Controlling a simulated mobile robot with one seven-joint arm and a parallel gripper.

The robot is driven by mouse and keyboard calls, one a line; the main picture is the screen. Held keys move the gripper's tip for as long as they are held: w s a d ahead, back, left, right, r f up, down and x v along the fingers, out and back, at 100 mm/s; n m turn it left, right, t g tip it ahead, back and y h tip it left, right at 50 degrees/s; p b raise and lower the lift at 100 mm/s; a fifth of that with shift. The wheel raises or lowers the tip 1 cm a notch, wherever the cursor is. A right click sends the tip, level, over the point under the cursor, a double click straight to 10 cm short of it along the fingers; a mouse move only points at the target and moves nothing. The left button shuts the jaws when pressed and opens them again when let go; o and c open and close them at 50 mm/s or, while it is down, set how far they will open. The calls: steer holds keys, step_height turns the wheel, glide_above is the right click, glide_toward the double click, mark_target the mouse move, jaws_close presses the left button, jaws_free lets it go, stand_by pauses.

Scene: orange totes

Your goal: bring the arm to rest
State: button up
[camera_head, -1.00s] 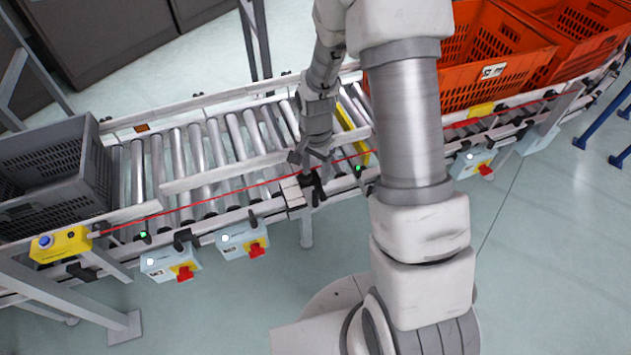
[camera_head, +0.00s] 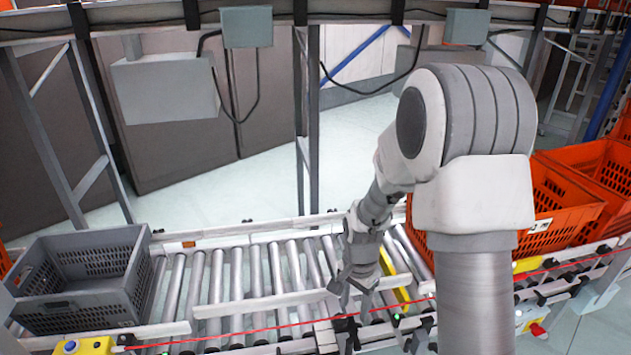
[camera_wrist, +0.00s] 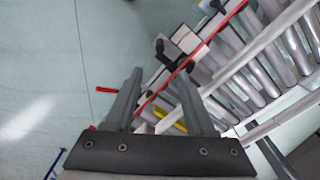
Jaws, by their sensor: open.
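My arm rises at the right of the head view and bends down toward the roller conveyor (camera_head: 230,275). My gripper (camera_head: 352,298) hangs, pointing down, over the near side of the conveyor, just left of a yellow strip (camera_head: 395,285). In the wrist view my gripper (camera_wrist: 158,88) shows two fingers spread apart with nothing between them. Beyond the fingers are the conveyor's rail, rollers and pale floor. The height of the fingertips above the rail is hard to tell.
A grey crate (camera_head: 85,262) stands on the conveyor's left end. Orange totes (camera_head: 560,215) stand on the right, partly behind my arm. A red line (camera_head: 260,330) runs along the near rail. Grey boxes (camera_head: 165,90) hang from an overhead beam. The rollers between are bare.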

steer(key=s+r+n+t, duration=0.3)
steer(key=s+r+n, duration=0.2)
steer(key=s+r, duration=0.6)
steer(key=s+r+n+t, duration=0.3)
steer(key=s+r+n, duration=0.35)
steer(key=r, duration=0.85)
step_height(320, 180, up, 13)
steer(key=m+p, duration=0.1)
steer(key=p, duration=1.2)
steer(key=shift+s+d, duration=0.25)
steer(key=shift+s, duration=0.2)
steer(key=shift+a, duration=0.1)
steer(key=shift+a, duration=0.3)
